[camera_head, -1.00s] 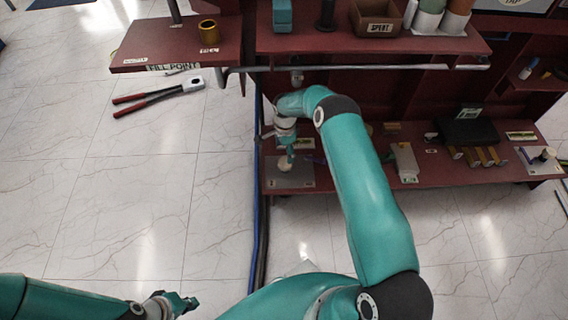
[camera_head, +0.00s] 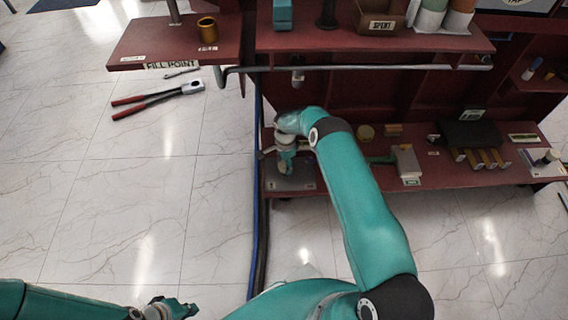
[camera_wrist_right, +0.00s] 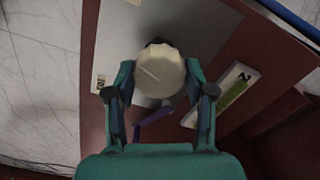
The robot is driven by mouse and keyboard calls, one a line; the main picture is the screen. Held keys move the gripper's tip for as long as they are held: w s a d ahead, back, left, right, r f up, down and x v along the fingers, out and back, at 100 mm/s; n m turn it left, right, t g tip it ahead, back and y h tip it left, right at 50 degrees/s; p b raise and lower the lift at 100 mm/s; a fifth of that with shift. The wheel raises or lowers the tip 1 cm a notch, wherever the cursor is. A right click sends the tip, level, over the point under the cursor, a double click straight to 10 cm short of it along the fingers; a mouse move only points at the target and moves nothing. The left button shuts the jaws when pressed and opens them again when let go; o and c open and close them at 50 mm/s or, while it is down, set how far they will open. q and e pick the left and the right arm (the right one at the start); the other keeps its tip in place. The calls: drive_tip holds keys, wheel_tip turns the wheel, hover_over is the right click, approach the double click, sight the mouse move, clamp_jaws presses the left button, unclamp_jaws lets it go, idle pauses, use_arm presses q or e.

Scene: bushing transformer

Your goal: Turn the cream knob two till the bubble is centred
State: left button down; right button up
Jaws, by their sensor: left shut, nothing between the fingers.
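The cream knob (camera_wrist_right: 158,74) shows in the right wrist view as a round ribbed cap with a mark on its face, over a grey plate (camera_wrist_right: 125,42). My right gripper (camera_wrist_right: 160,80) has one finger on each side of it, close against its edges; I cannot tell whether they press on it. A level vial (camera_wrist_right: 235,92) with a green-yellow window is to its right; its bubble is too small to make out. In the head view my right gripper (camera_head: 286,163) is low over the plate (camera_head: 290,184) and hides the knob. My left gripper (camera_head: 178,307) is shut and empty.
The red lower shelf (camera_head: 345,180) carries a grey block (camera_head: 406,161) and a black box (camera_head: 470,134) to the right. A purple bar (camera_wrist_right: 152,121) lies beside the knob. The upper shelf (camera_head: 375,42) and a pipe (camera_head: 350,67) are behind. Blue and black hoses (camera_head: 257,230) run left of the plate.

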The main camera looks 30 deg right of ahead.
drive_tip(key=shift+w, duration=0.1)
drive_tip(key=c, duration=0.5)
drive_tip(key=shift+a, duration=0.1)
drive_tip(key=shift+w+f+n+b, duration=0.1)
drive_tip(key=shift+w+n+b, duration=0.05)
drive_tip(key=shift+n+b, duration=1.2)
drive_tip(key=n+b, duration=0.3)
drive_tip(key=n, duration=0.1)
drive_tip(key=shift+n, duration=0.25)
drive_tip(key=n+b, duration=0.1)
drive_tip(key=n, duration=0.1)
drive_tip(key=n+b, duration=0.1)
drive_tip(key=n, duration=0.1)
drive_tip(key=shift+d+r, duration=0.2)
drive_tip(key=n+b, duration=0.1)
drive_tip(key=n, duration=0.3)
drive_tip(key=shift+n, duration=0.3)
drive_tip(key=shift+r, duration=0.1)
